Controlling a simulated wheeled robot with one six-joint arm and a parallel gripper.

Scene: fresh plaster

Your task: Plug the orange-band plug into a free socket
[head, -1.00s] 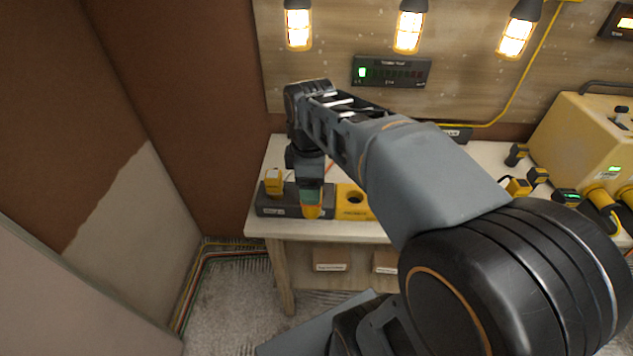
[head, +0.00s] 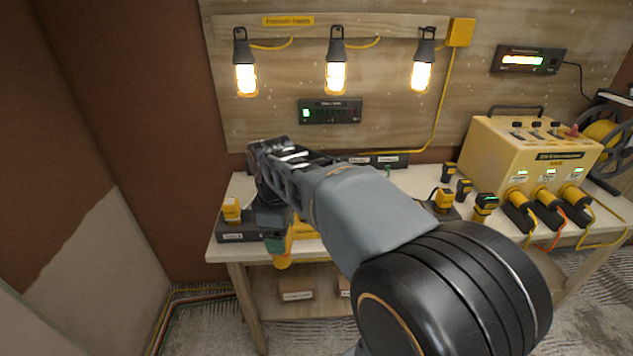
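My gripper (head: 279,250) is at the bench's front left edge, beside a dark holder and a yellow block. Its fingers are small and partly hidden, so I cannot tell whether they are open or shut. A yellow piece shows at its tip; I cannot tell whether it is held. A yellow power box (head: 510,150) stands on the right of the bench, with several yellow-and-black plugs (head: 517,205) at its front. I cannot make out an orange band on any plug, or which sockets are free.
A dark holder (head: 232,238) with a yellow plug (head: 232,208) is at the bench's left end. Small yellow-black pieces (head: 445,198) lie left of the power box. Three lit lamps (head: 335,75) hang on the back board. My arm hides the bench's middle.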

